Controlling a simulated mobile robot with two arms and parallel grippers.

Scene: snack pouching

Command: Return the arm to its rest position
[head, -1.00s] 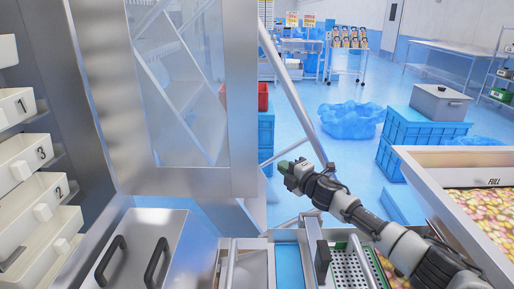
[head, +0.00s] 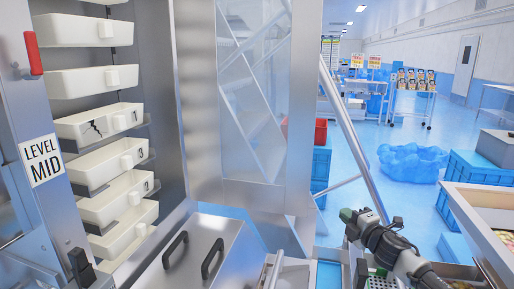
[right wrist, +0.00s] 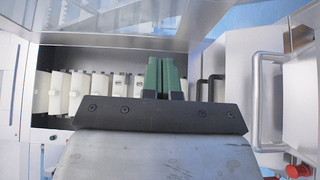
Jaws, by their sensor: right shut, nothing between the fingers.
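My right gripper (head: 347,214) is at the lower right of the head view, with its arm coming in from the bottom right. Its green fingers also show in the right wrist view (right wrist: 164,78), close together with nothing between them. It is in the air to the right of the metal machine frame, touching nothing that I can see. My left gripper is not in view.
White numbered trays (head: 100,124) fill a rack at the left; one has a dark crack. A metal lid with black handles (head: 190,254) lies below. Metal frame posts (head: 304,110) stand mid-view. A bin of snacks (head: 480,225) is at the right.

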